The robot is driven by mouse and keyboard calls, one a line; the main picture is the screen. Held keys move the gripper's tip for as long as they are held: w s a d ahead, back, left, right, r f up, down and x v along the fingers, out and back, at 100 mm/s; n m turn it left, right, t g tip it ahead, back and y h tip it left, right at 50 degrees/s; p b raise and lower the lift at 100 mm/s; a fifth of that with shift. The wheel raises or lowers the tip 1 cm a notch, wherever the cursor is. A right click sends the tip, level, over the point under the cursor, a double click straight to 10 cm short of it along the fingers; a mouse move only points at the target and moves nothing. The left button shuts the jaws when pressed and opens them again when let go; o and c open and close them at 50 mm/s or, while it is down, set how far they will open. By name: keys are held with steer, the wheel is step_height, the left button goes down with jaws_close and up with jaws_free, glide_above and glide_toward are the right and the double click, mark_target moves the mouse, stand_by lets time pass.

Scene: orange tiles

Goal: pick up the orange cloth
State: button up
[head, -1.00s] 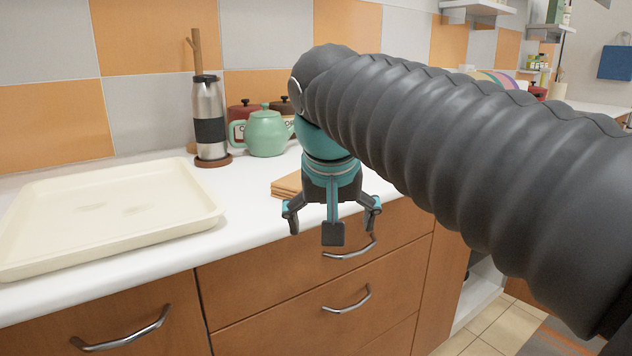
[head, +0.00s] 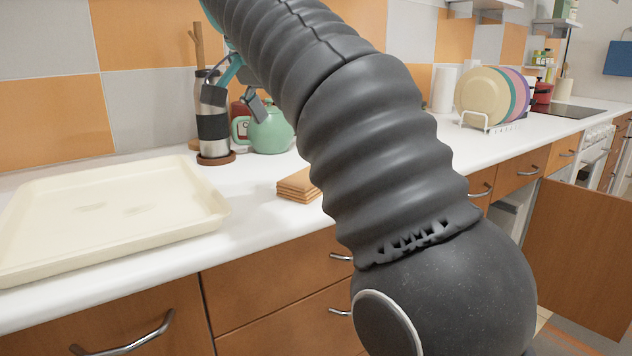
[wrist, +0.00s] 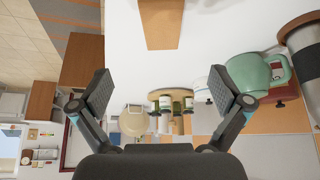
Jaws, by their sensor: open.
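The orange cloth (head: 295,187) lies folded in a neat stack on the white counter, partly hidden behind my arm in the head view. In the wrist view it shows at the top centre (wrist: 161,23), cut off by the picture edge. My gripper (wrist: 157,94) is open and empty, its two pads wide apart. The cloth is not between them. In the head view my gripper (head: 236,98) is mostly hidden behind my arm, with fingers showing in front of the steel flask and teapot.
A green teapot (head: 270,132) and a steel flask (head: 213,128) stand behind the cloth. A cream tray (head: 175,228) lies at the left. A rack of coloured plates (head: 485,98) stands farther right. The counter around the cloth's front and left is clear.

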glide_above(302, 180)
step_height(302, 180, down, 7)
steer(key=shift+r, duration=0.2)
steer(key=shift+a+x, duration=0.1)
steer(key=shift+x, duration=1.25)
steer(key=shift+a+x, duration=0.15)
steer(key=shift+x, duration=1.25)
steer(key=shift+w, duration=0.1)
steer(key=c, duration=1.3)
steer(key=shift+r, duration=0.1)
steer(key=shift+r, duration=0.45)
step_height(302, 180, up, 3)
steer(key=shift+r, duration=0.15)
steer(key=s+d+r, duration=0.3)
steer(key=d+r, duration=0.3)
steer(key=d, duration=0.5)
steer(key=shift+d+r, duration=0.15)
steer(key=shift+r, duration=0.2)
